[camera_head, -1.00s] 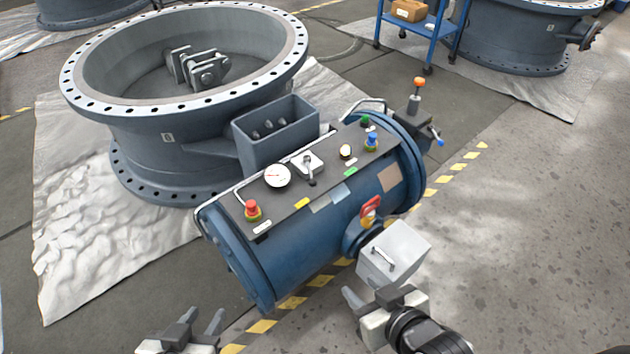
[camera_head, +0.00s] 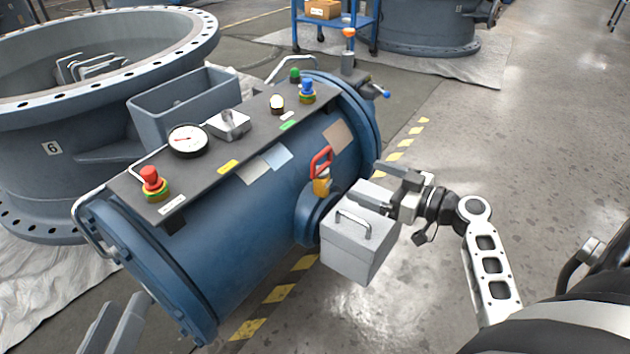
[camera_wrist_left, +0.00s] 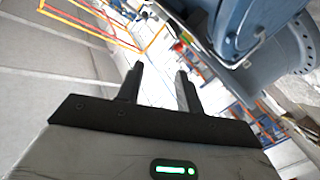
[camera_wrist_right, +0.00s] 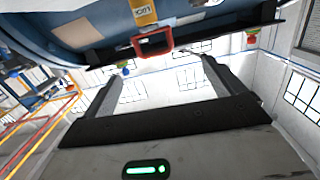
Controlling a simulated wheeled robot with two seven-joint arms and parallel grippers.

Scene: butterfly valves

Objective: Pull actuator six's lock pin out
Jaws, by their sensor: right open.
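Actuator six is the blue cylinder (camera_head: 245,215) beside the valve body marked 6 (camera_head: 52,148). Its lock pin has a red loop handle (camera_head: 321,162) with a yellow-orange tag (camera_head: 322,184), above a side port. In the right wrist view the red loop (camera_wrist_right: 153,41) sits ahead of the fingers, beside the yellow lettered tag (camera_wrist_right: 143,12). My right gripper (camera_head: 366,174) is open and empty, to the right of the red handle and apart from it. My left gripper (camera_head: 124,300) is at the bottom left, open and empty, with its fingers (camera_wrist_left: 160,68) apart.
A grey box with a handle (camera_head: 358,245) sticks out of the actuator just below my right gripper. The top panel carries a gauge (camera_head: 188,140), a red button (camera_head: 150,182) and a lever (camera_head: 229,123). The floor at right is open. A blue cart (camera_head: 375,30) stands behind.

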